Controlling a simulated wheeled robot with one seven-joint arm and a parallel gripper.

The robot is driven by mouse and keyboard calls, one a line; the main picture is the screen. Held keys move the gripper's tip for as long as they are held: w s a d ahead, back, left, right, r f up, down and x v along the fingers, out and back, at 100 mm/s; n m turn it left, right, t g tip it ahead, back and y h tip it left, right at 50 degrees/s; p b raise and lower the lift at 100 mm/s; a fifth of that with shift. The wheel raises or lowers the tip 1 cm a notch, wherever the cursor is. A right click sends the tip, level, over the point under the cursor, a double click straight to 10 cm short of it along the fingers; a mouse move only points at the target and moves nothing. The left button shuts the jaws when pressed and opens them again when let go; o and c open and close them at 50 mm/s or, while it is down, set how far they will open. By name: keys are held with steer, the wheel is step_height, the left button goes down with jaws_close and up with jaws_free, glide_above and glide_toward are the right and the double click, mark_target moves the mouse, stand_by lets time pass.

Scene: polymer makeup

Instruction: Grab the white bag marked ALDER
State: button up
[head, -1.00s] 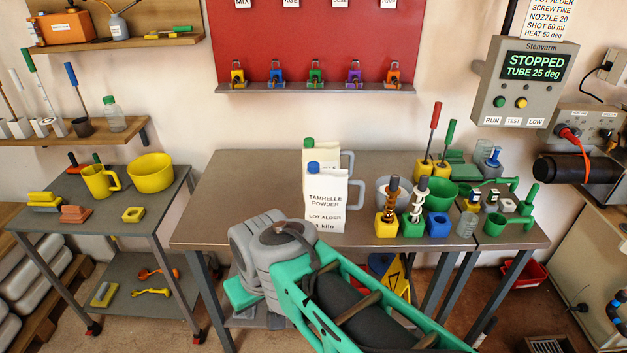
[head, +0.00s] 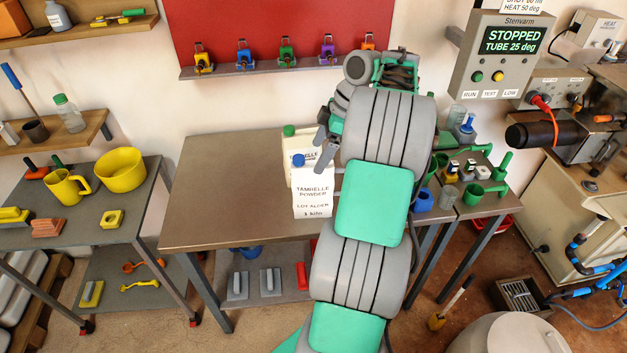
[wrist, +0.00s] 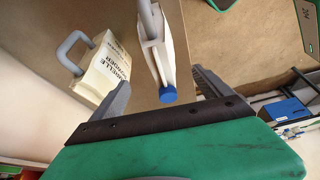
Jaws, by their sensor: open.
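The white bag marked LOT ALDER (head: 312,203), with a blue cap, stands upright at the front of the grey table. In the wrist view the blue-capped bag (wrist: 158,60) shows narrow side on, with its handle, in the span between the two fingers. A second white bag (head: 290,148) with a green cap stands close behind it; its print is partly hidden by my gripper. In the wrist view this other bag (wrist: 104,72) is at the left, with a grey handle. My gripper (head: 325,147) is open and empty, near the bags' upper right side. Contact cannot be told.
The table (head: 225,190) is clear left of the bags. A red board (head: 270,35) with coloured clips hangs behind. A grey control box (head: 505,55) hangs at the right.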

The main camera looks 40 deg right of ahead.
mark_target(321, 187)
step_height(321, 187, down, 8)
steer(key=a+b, duration=0.1)
steer(key=shift+w+a+r+b, duration=0.25)
steer(key=shift+w+a+b, duration=0.1)
steer(key=shift+w+a, duration=0.1)
steer(key=shift+d, duration=0.1)
jaws_close()
steer(key=shift+r, duration=0.2)
stand_by(0.6)
